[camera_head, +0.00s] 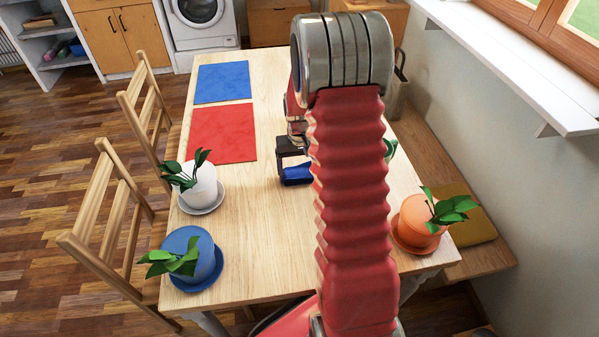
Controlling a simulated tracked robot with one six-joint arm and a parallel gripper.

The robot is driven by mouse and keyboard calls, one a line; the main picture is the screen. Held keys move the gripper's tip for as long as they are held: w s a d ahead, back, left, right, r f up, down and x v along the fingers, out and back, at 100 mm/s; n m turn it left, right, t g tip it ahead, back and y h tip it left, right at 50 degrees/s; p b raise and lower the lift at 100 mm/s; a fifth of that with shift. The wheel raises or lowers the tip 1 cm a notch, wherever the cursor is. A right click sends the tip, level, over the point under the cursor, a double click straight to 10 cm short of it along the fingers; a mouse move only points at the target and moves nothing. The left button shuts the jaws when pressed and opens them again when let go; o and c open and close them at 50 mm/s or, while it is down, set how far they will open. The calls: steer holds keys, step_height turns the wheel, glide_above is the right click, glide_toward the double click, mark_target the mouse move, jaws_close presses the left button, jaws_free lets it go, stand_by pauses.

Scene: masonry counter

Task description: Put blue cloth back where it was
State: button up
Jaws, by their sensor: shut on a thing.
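A small blue cloth (297,175) is at my gripper (294,163), over the middle of the wooden table. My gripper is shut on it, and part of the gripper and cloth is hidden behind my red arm. A flat blue square (222,82) lies at the table's far left. A flat red square (222,134) lies just nearer than it.
Potted plants stand in a white pot (199,188) and a blue pot (200,258) on the left, and an orange pot (417,222) on the right. A green thing (390,149) is partly hidden behind my arm. Chairs (110,210) line the left side. The table's near middle (260,235) is clear.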

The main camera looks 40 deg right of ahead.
mark_target(300, 169)
steer(key=o, duration=1.1)
step_height(300, 169, up, 12)
stand_by(0.6)
steer(key=shift+r, duration=0.1)
